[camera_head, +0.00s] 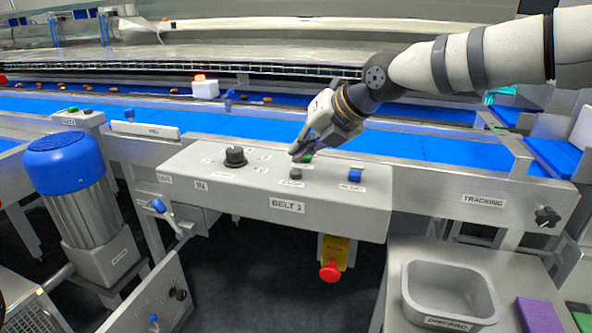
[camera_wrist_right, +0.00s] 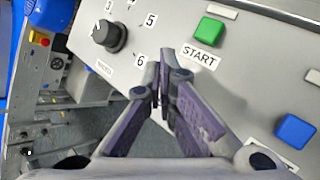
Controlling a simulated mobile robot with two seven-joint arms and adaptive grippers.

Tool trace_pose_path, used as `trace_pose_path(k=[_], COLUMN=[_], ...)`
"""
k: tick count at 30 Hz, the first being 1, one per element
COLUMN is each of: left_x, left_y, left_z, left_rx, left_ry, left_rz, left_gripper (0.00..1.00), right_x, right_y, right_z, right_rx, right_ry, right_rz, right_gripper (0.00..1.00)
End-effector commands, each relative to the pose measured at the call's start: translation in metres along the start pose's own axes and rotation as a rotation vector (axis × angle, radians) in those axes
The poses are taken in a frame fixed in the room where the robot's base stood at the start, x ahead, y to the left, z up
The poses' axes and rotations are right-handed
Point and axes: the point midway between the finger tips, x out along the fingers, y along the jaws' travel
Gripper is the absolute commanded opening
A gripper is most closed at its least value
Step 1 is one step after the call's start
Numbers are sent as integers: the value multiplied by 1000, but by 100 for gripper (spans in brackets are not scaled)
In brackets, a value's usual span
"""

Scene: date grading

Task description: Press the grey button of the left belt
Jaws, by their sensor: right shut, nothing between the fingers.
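The BELT 1 control box (camera_head: 270,190) stands in front of the blue belt. The wrist view shows the shut fingertips (camera_wrist_right: 162,75) beside the green button (camera_wrist_right: 209,31); the blue button (camera_wrist_right: 296,131) is to the right. The grey button is not visible there. My left gripper is not in view.
A black knob (camera_head: 235,156) stands on the box, left of the gripper. A red mushroom button (camera_head: 330,271) hangs below. A smaller panel (camera_head: 79,120) with a green and a dark button stands far left, behind a blue-topped motor (camera_head: 67,163). A grey tray (camera_head: 449,288) is front right.

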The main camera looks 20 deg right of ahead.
Motion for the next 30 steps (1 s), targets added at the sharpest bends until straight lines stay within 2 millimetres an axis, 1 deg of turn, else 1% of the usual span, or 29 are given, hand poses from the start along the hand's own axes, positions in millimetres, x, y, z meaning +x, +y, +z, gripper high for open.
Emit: trace_pose_path(k=[1,3,12,30], left_x=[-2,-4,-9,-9], left_y=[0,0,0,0], left_z=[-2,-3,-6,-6], left_rx=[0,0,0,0], left_ry=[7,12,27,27], left_rz=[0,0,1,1], left_gripper=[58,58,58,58], right_x=[-6,-12,-31,-32], right_y=[5,9,23,24], right_z=[5,8,22,23], right_rx=[-3,-4,-3,-2], right_ry=[-6,-6,-5,-2], right_rz=[3,3,2,1], right_gripper=[0,0,0,0])
